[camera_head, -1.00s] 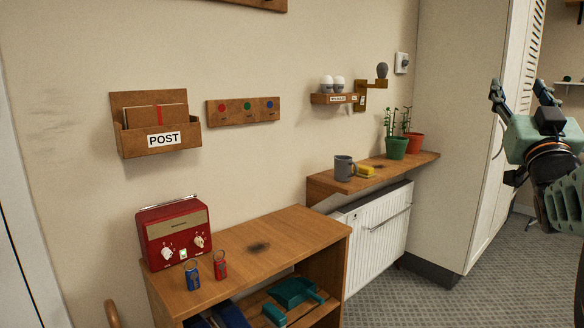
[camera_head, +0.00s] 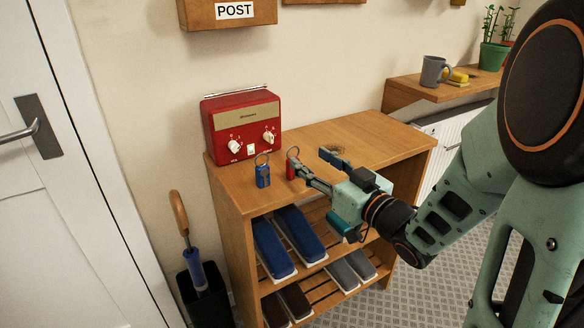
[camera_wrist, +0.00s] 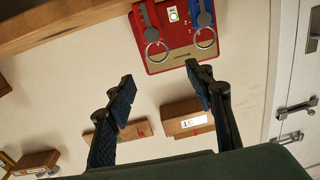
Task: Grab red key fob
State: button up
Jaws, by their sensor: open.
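The red key fob (camera_head: 291,170) stands on the wooden cabinet top with its ring up, right of the blue key fob (camera_head: 263,176). My gripper (camera_head: 313,164) is low over the cabinet top, open, just right of the red fob. One finger overlaps the fob's lower part in the head view; I cannot tell whether they touch. In the wrist view, which is upside down, the red fob (camera_wrist: 149,20) with its ring lies beyond the two spread fingertips (camera_wrist: 160,75), with nothing held between them. The blue fob (camera_wrist: 206,20) shows to its right there.
A red radio (camera_head: 242,125) stands behind the fobs against the wall. Open shelves with shoes (camera_head: 298,233) lie below the cabinet top (camera_head: 350,138). An umbrella stand (camera_head: 205,300) is left of the cabinet. The cabinet top's right part is clear.

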aim_at(293, 147)
jog(key=b+x, duration=0.1)
jog(key=x, duration=0.7)
jog(key=shift+w+a, duration=0.1)
jog(key=shift+a, duration=0.05)
jog(key=c, duration=1.2)
jog(key=shift+r, duration=0.2)
jog(key=shift+c, duration=0.2)
